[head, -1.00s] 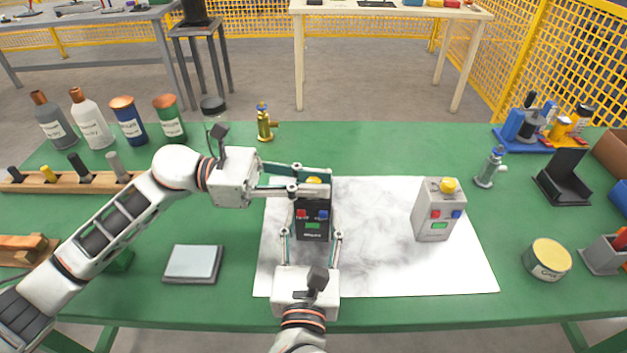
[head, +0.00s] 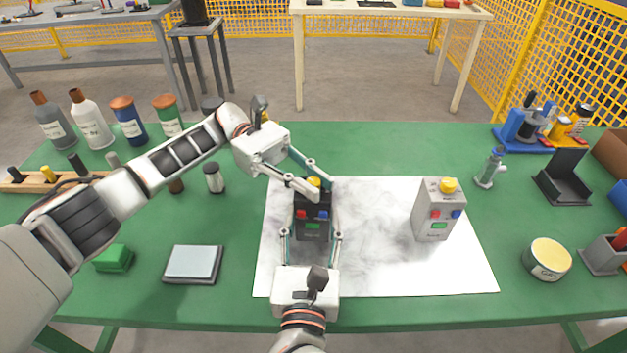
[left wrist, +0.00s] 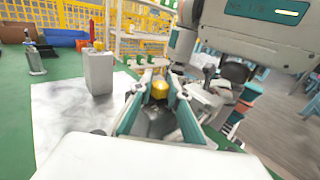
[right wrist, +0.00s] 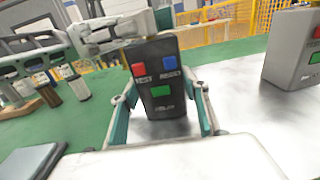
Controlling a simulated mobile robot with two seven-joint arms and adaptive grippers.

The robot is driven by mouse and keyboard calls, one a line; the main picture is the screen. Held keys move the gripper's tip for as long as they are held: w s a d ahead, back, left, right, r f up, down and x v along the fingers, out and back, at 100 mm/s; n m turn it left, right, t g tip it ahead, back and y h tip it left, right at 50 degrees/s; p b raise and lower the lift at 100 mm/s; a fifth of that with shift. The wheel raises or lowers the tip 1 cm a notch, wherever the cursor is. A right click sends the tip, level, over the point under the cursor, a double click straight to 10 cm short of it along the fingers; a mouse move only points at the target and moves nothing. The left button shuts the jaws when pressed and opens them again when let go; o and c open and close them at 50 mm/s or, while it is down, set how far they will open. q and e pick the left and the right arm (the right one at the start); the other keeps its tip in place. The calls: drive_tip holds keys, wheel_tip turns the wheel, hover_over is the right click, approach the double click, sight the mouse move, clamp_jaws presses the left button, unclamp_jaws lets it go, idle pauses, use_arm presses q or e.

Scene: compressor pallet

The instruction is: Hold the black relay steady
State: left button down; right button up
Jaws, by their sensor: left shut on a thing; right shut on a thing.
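The black relay (head: 313,226) stands upright on the white marbled sheet, with red and blue buttons, a green display and a yellow knob (head: 314,182) on top. My left gripper (head: 318,185) reaches down from the upper left and is shut on the yellow knob, which shows between its fingers in the left wrist view (left wrist: 160,90). My right gripper (head: 312,236) comes from the front and is shut on the relay's body, one finger on each side. The relay's front also shows in the right wrist view (right wrist: 161,90).
A grey relay (head: 434,215) with a yellow knob stands to the right on the sheet (head: 380,270). A grey pad (head: 193,263) and green block (head: 114,258) lie left. Bottles (head: 92,122) stand at the back left, partly near my left arm. A round tin (head: 547,258) is at right.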

sight(313, 181)
use_arm(q)
drive_tip(key=shift+f+m+g+y, duration=0.25)
drive_tip(key=shift+m+g+y, duration=0.25)
drive_tip(key=shift+y, duration=0.1)
use_arm(e)
drive_tip(key=shift+r, duration=0.15)
use_arm(q)
drive_tip(key=c, duration=1.9)
unclamp_jaws()
drive_tip(key=shift+r, duration=0.1)
use_arm(e)
drive_tip(key=shift+w, duration=0.1)
use_arm(q)
drive_tip(key=shift+r, duration=0.15)
wheel_tip(313, 181, up, 10)
drive_tip(key=shift+f, duration=0.1)
use_arm(e)
drive_tip(key=o, duration=1.5)
